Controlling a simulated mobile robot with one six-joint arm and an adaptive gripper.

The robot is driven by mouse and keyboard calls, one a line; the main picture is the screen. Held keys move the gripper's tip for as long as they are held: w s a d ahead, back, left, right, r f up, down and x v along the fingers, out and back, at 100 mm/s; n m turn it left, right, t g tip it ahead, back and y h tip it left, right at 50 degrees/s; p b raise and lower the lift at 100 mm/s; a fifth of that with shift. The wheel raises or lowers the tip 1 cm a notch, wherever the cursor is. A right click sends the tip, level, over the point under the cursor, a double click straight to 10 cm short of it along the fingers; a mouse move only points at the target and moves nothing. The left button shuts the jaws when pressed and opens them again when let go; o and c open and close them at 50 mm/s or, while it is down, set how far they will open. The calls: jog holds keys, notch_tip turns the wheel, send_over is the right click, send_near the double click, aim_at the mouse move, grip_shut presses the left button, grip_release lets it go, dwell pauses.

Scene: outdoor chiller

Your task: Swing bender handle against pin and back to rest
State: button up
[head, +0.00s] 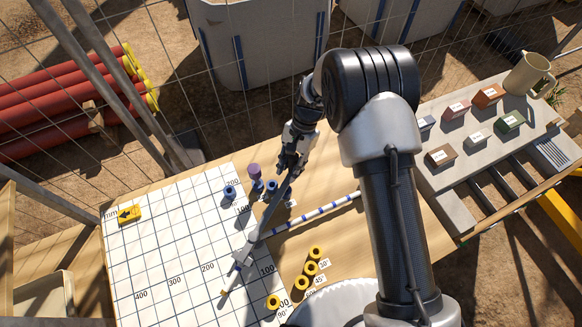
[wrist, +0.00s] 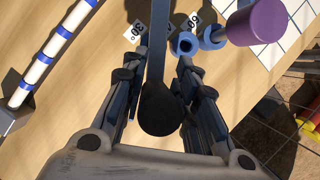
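The bender handle, a grey bar (head: 272,205), runs from the bender's pivot block (head: 246,256) up to my gripper (head: 289,163). In the wrist view the handle bar (wrist: 157,45) ends in a black knob (wrist: 163,108) between the fingers of my gripper (wrist: 161,68). The fingers are spread, with a visible gap on each side of the bar. A purple-topped pin (head: 254,170) stands close to the left of my gripper; it also shows in the wrist view (wrist: 255,22). A white rod with blue bands (head: 315,217) lies through the bender.
Blue ring pegs (head: 230,192) stand near the pin, and several yellow rings (head: 310,268) sit beside angle labels. A white measuring grid (head: 165,240) covers the left of the table. A grey tray (head: 450,185) with small labelled blocks and a beige mug (head: 527,74) are at right.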

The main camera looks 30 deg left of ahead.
jog(key=o, duration=0.4)
jog(key=shift+r, duration=0.1)
jog(key=v, duration=1.1)
jog(key=shift+w+d+r, duration=0.1)
jog(key=shift+w+r, duration=0.1)
jog(key=shift+r, duration=0.15)
jog(key=shift+c, duration=0.3)
